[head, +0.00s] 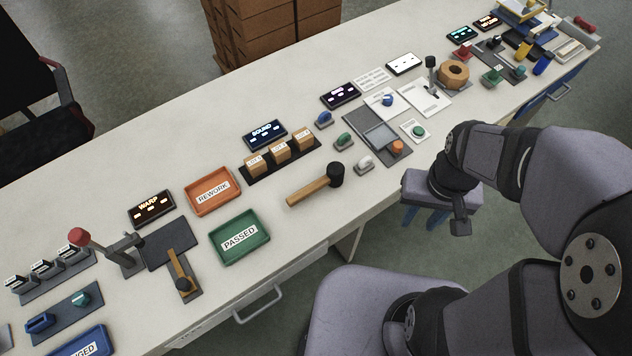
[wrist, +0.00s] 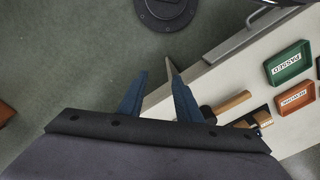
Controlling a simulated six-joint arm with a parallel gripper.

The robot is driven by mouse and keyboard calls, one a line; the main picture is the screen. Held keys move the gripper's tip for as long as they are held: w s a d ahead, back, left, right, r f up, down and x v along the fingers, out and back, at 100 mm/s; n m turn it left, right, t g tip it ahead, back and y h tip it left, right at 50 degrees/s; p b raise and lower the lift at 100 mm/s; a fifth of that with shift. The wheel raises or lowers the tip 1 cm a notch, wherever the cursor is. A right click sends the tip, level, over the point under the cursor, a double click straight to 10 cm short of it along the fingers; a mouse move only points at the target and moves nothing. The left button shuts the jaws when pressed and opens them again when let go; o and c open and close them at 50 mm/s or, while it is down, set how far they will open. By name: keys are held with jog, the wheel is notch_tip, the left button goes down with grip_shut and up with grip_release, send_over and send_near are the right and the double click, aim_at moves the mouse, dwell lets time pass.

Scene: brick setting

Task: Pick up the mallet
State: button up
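The mallet (head: 308,191) lies on the white bench, with a light wooden handle pointing left and a black head at its right end. It also shows in the wrist view (wrist: 233,103), where its dark head lies close to my right finger in the picture. My gripper (head: 425,218) hangs beyond the bench's front edge, to the right of the mallet and apart from it. Its blue fingers (wrist: 156,68) are spread with nothing between them, over the floor in the wrist view.
A green PASSED tray (head: 240,243) and an orange REWORK tray (head: 213,191) stand left of the mallet. Behind it is a dark rack with several wooden blocks (head: 280,151). A grey knob block (head: 364,165) sits close to the mallet's head. The bench before the handle is clear.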

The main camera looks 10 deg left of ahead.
dwell(0.3)
jog(key=shift+o, duration=1.2)
